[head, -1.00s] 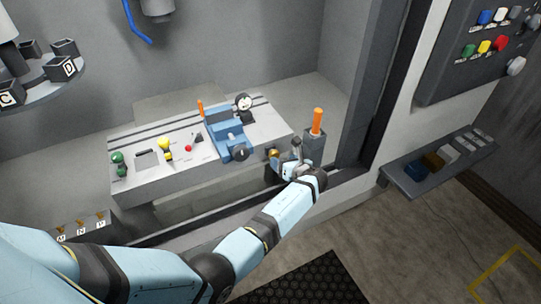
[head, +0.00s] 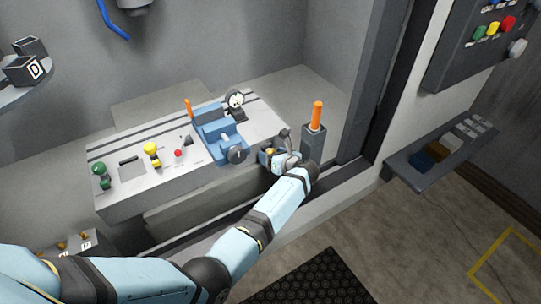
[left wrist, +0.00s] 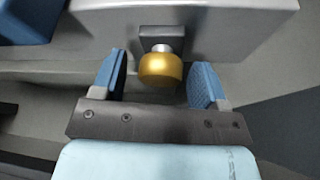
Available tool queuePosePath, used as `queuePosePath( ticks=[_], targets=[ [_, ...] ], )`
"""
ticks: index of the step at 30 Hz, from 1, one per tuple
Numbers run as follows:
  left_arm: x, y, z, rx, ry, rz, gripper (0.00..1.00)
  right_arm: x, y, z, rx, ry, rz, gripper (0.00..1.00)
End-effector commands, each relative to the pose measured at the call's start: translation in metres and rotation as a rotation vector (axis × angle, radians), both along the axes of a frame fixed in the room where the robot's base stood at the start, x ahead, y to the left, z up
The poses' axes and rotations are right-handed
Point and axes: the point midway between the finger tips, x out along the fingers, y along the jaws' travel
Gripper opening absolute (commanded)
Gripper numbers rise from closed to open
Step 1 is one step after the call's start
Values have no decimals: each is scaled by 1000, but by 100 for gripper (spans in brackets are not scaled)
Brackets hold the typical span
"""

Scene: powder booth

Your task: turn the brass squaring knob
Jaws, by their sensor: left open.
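The brass squaring knob (left wrist: 160,69) sticks out from a dark mount on the front face of the grey bench block, seen in the left wrist view. In the head view the knob (head: 270,151) is small and partly hidden by my gripper. My left gripper (left wrist: 160,84) is open, with one blue-padded finger on each side of the knob. Gaps show between the knob and both fingers, so they do not appear to touch it. In the head view the left gripper (head: 277,156) is at the right end of the bench's front face. My right gripper is not in view.
A blue vise (head: 222,140) and a dial gauge (head: 235,101) stand on the bench (head: 125,190). A grey post with an orange handle (head: 316,116) stands close right of my gripper. Yellow (head: 152,149) and green (head: 100,171) knobs are at the left. The booth frame is right.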

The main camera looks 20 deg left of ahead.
Motion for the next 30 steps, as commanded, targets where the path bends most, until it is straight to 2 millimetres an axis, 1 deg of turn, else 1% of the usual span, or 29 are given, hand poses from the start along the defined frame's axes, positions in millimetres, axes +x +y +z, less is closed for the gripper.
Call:
queuePosePath(
  ticks=[4,5,6,8,9,11,20,30],
  targets=[
    [0,0,0,0,0,0,67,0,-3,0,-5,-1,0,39],
    [0,0,0,0,0,0,63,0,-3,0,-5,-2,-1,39],
    [0,0,0,0,0,0,53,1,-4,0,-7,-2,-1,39],
    [0,0,0,0,0,0,40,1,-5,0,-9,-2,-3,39],
    [0,0,0,0,0,0,30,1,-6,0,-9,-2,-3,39],
    [0,0,0,0,0,0,18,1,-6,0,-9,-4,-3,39],
    [0,1,1,-19,-25,1,18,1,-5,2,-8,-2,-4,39],
    [-1,2,1,-144,-186,0,18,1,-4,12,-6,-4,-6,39]
  ],
)
